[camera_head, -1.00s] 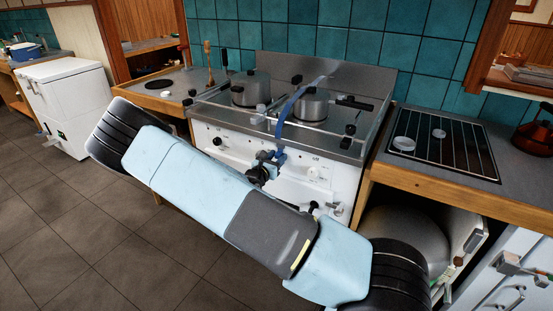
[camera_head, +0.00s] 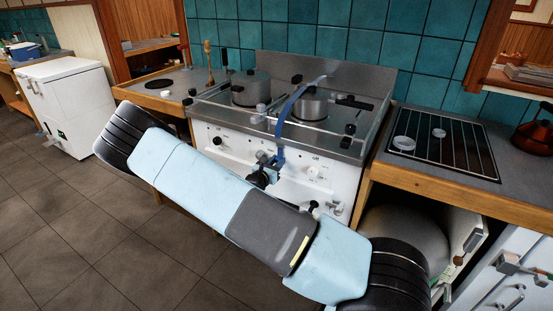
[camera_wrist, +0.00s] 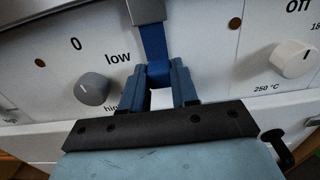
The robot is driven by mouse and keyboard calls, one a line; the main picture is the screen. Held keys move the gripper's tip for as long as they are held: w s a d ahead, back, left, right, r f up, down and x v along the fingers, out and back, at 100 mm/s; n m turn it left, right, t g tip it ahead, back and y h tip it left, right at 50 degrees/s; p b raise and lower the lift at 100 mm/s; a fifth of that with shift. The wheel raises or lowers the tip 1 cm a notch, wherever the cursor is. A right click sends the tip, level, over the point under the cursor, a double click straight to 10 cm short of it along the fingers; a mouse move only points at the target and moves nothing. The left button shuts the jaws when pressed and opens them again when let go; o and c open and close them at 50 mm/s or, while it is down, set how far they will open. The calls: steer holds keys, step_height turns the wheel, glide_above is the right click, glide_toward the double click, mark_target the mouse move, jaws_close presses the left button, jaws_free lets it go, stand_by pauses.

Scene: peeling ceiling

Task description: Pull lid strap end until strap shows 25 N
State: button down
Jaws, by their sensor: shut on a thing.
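A blue strap (camera_head: 286,112) runs over the lidded pot (camera_head: 311,106) at the right of the stove top and down across the stove's front edge. In the wrist view the strap (camera_wrist: 153,42) comes down from a grey metal buckle (camera_wrist: 147,11) to my gripper (camera_wrist: 158,82). My gripper is shut on the strap end, between its two blue fingers, in front of the white knob panel. In the head view my gripper (camera_head: 264,172) is small and partly hidden by my arm. No force reading is legible.
The stove has a rail around its top and knobs (camera_wrist: 93,88) close beside my fingers. A second pot (camera_head: 250,90) stands at the left of the stove top. Wooden-edged counters flank the stove. Tiled floor (camera_head: 70,220) lies open at left.

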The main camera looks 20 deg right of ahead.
steer(key=shift+f, duration=0.65)
steer(key=c, duration=0.8)
jaws_free()
steer(key=shift+c, duration=0.2)
steer(key=shift+a, duration=0.1)
steer(key=v, duration=1.3)
steer(key=shift+s+a, duration=0.2)
steer(key=shift+s, duration=0.05)
